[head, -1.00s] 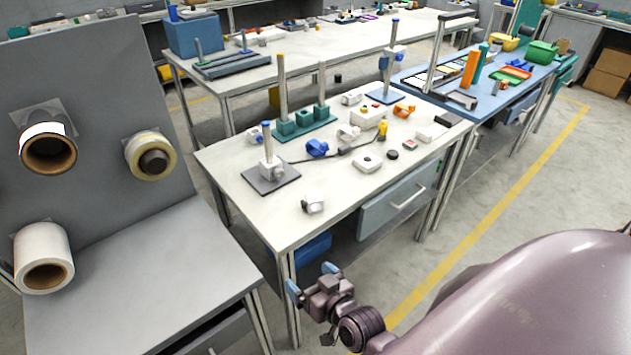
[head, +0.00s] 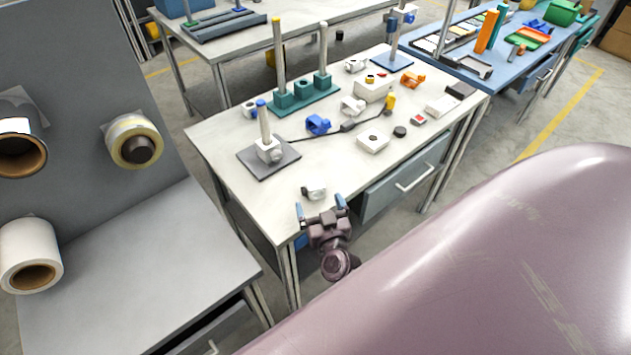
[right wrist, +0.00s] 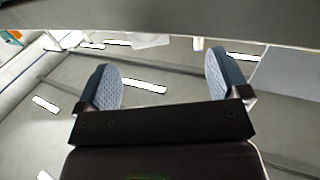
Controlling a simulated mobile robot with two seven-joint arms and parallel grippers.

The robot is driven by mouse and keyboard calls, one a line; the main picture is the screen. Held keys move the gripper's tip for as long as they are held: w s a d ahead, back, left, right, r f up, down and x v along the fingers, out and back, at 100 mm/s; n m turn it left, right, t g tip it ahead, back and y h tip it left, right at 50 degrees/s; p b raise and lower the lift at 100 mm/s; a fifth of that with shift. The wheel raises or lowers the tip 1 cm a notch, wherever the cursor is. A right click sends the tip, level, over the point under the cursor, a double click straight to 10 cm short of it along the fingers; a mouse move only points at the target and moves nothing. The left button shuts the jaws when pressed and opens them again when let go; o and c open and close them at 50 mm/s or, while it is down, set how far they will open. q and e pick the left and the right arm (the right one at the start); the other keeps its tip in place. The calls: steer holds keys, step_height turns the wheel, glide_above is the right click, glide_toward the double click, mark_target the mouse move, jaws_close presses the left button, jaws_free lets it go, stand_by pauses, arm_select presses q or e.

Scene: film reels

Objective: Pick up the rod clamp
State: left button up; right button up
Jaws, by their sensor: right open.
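A small grey-white rod clamp (head: 314,192) lies near the front edge of the white workbench (head: 225,145) in the head view. My right gripper (head: 320,207) is open and empty at that front edge, just on the near side of this clamp and apart from it as far as I can tell. In the right wrist view the two blue-padded fingers (right wrist: 165,82) are wide apart with nothing between them; I cannot make out the clamp there. My left gripper is not in view.
A grey base with an upright rod (head: 265,125) stands left on the bench. Behind it is a green base (head: 303,97) with rods. A white block (head: 372,142) and a cable lie to the right. A grey drawer (head: 405,180) is under the bench's front.

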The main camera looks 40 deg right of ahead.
mark_target(315, 190)
steer(key=shift+x, duration=3.65)
steer(key=shift+d+f, duration=0.15)
steer(key=c, duration=1.1)
steer(key=shift+c, duration=0.2)
